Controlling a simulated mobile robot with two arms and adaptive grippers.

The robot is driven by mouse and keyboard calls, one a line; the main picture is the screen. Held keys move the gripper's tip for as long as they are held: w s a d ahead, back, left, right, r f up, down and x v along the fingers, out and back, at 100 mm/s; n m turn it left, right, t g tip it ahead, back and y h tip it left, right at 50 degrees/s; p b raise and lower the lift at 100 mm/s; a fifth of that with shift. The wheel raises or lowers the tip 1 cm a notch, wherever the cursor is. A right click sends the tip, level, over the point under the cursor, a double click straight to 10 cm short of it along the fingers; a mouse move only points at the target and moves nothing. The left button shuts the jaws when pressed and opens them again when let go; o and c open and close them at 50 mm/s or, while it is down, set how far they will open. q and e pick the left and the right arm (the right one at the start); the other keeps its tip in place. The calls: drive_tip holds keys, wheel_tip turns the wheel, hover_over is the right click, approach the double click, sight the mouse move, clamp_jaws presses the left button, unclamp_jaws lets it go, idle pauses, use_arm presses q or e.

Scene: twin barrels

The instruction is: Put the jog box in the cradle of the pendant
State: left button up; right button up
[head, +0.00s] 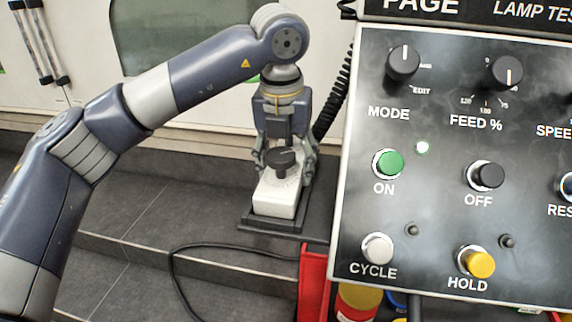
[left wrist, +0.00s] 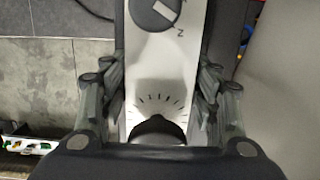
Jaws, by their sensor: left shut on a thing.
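The jog box (head: 276,200) is a pale, long box with a black knob on its face. My left gripper (head: 284,160) is shut on it from above, with a finger on each side. In the left wrist view, the jog box (left wrist: 158,65) runs between the fingers, showing a round dark dial and a fan of tick marks. Its lower end is at a dark flat base (head: 262,224) on the grey step; I cannot tell whether it rests in it. The pendant (head: 450,150) is a large button panel at the right. I cannot make out which part is its cradle. My right gripper is not in view.
A red holder (head: 314,280) stands below the pendant's left edge, with coloured items beside it. A black cable (head: 215,246) loops over the grey steps. A coiled cord (head: 335,100) hangs behind the gripper. The tiled steps left of the base are clear.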

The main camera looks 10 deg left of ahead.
use_arm(q)
drive_tip(key=shift+s+d+f+b, duration=0.1)
drive_tip(key=shift+s+f+b, duration=0.1)
drive_tip(key=shift+f, duration=0.3)
drive_tip(key=shift+s+d+f+b, duration=0.1)
drive_tip(key=shift+s+f, duration=0.05)
drive_tip(key=shift+f, duration=0.3)
drive_tip(key=o, duration=1.8)
drive_tip(key=shift+o, duration=0.2)
drive_tip(key=shift+w+f, duration=0.15)
drive_tip(key=shift+w, duration=0.15)
drive_tip(key=shift+s+a+r, duration=0.1)
drive_tip(key=shift+r, duration=0.1)
